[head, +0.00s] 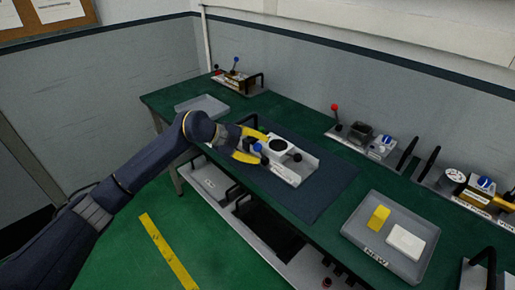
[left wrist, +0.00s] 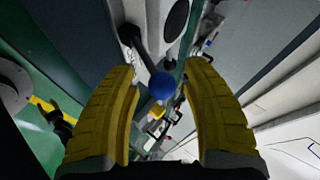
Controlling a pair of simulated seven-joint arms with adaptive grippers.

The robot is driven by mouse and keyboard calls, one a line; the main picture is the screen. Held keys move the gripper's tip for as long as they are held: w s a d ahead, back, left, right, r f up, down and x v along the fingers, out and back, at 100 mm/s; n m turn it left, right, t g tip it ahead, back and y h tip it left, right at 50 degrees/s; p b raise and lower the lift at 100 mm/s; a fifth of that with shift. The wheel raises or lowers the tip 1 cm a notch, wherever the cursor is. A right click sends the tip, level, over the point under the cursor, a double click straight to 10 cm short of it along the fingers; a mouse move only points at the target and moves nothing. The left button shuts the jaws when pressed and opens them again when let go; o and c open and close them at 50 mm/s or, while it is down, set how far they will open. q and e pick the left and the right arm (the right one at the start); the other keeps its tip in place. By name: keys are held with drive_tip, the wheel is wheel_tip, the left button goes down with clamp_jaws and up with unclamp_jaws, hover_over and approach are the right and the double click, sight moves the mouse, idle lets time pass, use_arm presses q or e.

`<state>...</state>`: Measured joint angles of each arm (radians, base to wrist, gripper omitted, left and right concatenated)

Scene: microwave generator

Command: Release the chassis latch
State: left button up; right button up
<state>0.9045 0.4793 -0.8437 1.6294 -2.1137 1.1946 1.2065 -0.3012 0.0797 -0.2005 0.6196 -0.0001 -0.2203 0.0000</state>
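The light grey chassis (head: 295,167) with a round black disc on top lies on the dark mat at the middle of the bench. A dark lever with a blue ball knob (head: 257,147) stands at its left end; I take it for the latch. My left gripper (head: 250,148) is at that end of the chassis, its yellow fingers around or beside the knob. In the left wrist view the fingers (left wrist: 160,70) are spread apart, with the blue knob (left wrist: 162,86) between them in the picture and gaps on both sides. My right gripper is not in view.
A grey tray (head: 355,233) labelled NEW holds a yellow block (head: 378,218) and a white block (head: 406,241) at the right. An empty tray (head: 202,106) lies at the back left. Lever fixtures (head: 362,137) stand along the back edge. The mat (head: 325,193) right of the chassis is clear.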

use_arm(q)
drive_tip(key=v, duration=1.2)
idle(0.4)
